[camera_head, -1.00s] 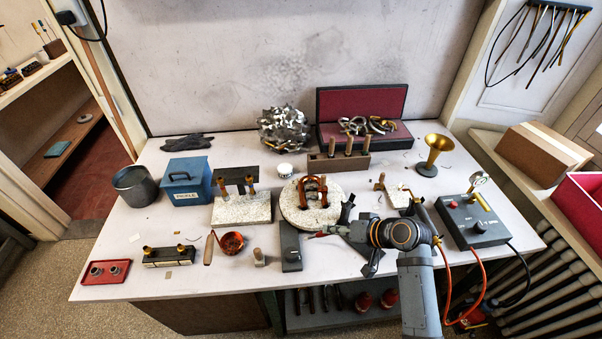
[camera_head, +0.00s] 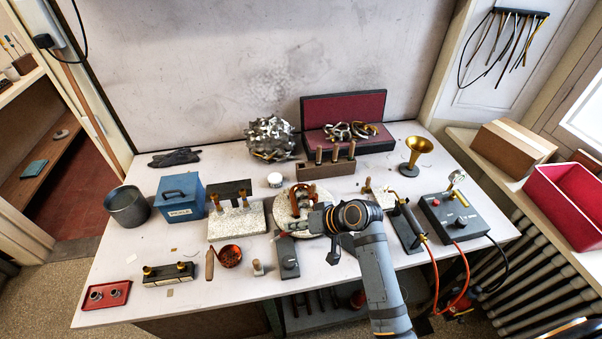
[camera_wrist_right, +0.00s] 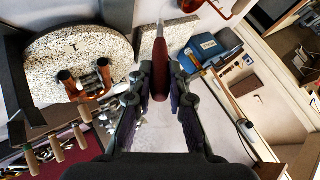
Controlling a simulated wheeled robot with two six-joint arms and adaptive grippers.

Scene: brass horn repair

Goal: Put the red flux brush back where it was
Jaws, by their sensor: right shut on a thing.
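The red flux brush (camera_wrist_right: 160,68) shows in the right wrist view, its red handle between my fingers and its thin pale tip pointing up the picture, away from my gripper. In the head view the brush (camera_head: 284,233) is a small red piece at the left end of my right gripper (camera_head: 308,225). That gripper is shut on the handle and holds it over the bench, above the back end of a dark grey block (camera_head: 287,262) and in front of the round speckled board (camera_head: 284,207). I cannot tell its exact height. My left gripper is not in view.
A copper pan (camera_head: 230,256) and a small pale peg piece (camera_head: 257,268) stand left of the grey block. A torch stand (camera_head: 408,228) and a control box with a gauge (camera_head: 455,216) stand right of my arm.

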